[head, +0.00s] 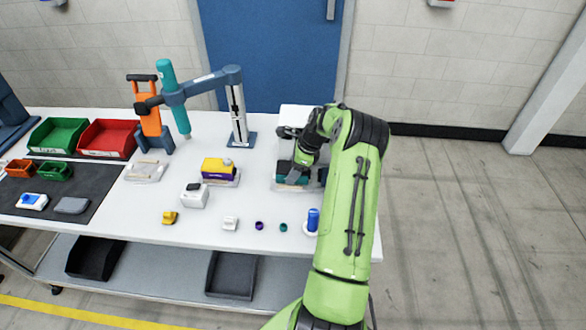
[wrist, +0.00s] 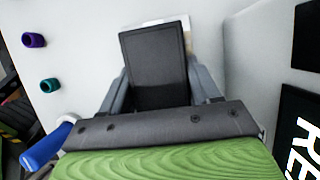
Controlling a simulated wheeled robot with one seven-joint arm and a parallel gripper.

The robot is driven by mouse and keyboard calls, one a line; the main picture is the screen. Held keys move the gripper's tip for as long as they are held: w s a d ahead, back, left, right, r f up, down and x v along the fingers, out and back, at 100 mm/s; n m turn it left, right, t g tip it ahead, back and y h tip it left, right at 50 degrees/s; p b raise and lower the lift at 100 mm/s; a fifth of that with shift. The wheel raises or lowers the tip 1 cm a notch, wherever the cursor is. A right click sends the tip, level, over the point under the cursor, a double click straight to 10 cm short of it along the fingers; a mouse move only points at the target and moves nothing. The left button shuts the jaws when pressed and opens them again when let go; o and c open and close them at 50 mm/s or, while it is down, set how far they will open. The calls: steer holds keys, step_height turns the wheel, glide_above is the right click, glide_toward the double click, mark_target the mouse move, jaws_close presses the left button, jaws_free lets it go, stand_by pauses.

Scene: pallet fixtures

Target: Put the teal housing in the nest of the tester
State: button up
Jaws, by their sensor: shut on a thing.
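The teal housing (head: 284,179) is at the right end of the white table in the head view, beneath my gripper (head: 297,163). My gripper points down and is shut on the housing, whose teal side shows below the fingers. In the wrist view a dark, flat-topped block (wrist: 153,60) lies between the grey fingers; no teal shows there. The tester (head: 300,113) is the white unit behind my gripper, largely hidden by my arm. A black panel with white letters (wrist: 301,130) shows at the wrist view's right. Whether the housing touches the nest is hidden.
A yellow and purple housing (head: 218,170) sits on a fixture to the left. A blue-handled tool (head: 313,219), small teal (head: 283,227) and purple (head: 259,225) rings stand near the front edge. A teal tool on a jointed arm (head: 205,87) overhangs the table's left middle.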

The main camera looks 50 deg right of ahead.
steer(key=shift+f, duration=0.1)
steer(key=o, duration=1.2)
steer(key=p+v, duration=0.1)
steer(key=v, duration=1.4)
steer(key=shift+s+r, duration=0.2)
steer(key=shift+r, duration=0.15)
steer(key=shift+d, duration=0.1)
